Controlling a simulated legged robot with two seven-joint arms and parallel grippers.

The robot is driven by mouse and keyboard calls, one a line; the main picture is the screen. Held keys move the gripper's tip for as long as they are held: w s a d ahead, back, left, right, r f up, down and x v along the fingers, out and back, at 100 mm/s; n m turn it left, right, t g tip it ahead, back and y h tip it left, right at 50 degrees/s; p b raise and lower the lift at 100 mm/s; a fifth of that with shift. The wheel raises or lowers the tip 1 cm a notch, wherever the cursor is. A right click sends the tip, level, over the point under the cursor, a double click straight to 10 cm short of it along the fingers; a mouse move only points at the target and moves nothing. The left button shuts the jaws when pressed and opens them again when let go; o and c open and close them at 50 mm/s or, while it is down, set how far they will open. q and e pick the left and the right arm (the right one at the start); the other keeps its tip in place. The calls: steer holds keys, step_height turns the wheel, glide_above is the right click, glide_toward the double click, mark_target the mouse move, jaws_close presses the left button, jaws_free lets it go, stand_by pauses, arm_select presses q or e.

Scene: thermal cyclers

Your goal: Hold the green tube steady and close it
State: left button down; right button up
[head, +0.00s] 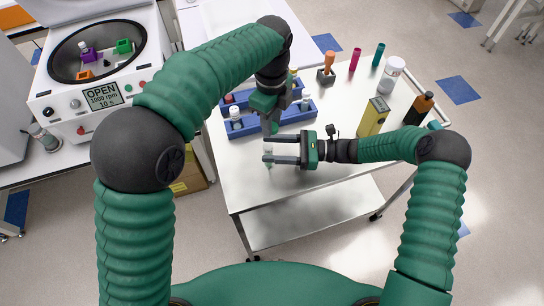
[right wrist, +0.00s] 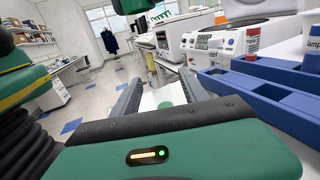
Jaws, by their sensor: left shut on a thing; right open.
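My left gripper (head: 272,127) points down over the cart, in front of the blue rack. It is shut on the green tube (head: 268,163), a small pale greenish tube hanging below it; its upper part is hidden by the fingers. My right gripper (head: 284,150) is open and points left, just below the left one. Its two fingers reach toward the tube, one on each side as far as I can tell. In the right wrist view both grey fingers are spread, with a small green round thing (right wrist: 165,105) low between them; whether this is the tube's lid I cannot tell.
The blue rack (head: 236,131) holds a few vials behind the grippers. A yellow box (head: 372,117), a white bottle (head: 391,75) and an orange-brown bottle (head: 417,108) stand at the right. An open centrifuge (head: 62,98) is at the left. The cart's front is clear.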

arm_select(q)
steer(key=shift+a, duration=0.55)
arm_select(e)
steer(key=shift+a, duration=0.9)
steer(key=c, duration=0.5)
steer(key=shift+c, duration=1)
steer(key=shift+d, duration=0.15)
steer(key=shift+c, duration=1.2)
arm_select(q)
steer(key=shift+a, duration=0.1)
arm_select(e)
steer(key=shift+d, duration=0.2)
jaws_close()
arm_select(q)
steer(key=shift+d, duration=0.35)
arm_select(e)
steer(key=shift+d, duration=0.3)
arm_select(q)
steer(key=shift+a, duration=0.5)
arm_select(e)
steer(key=shift+a, duration=0.45)
arm_select(q)
steer(key=shift+d, duration=0.3)
arm_select(e)
steer(key=shift+d, duration=0.3)
arm_select(q)
steer(key=shift+a, duration=0.1)
arm_select(e)
steer(key=shift+a, duration=0.1)
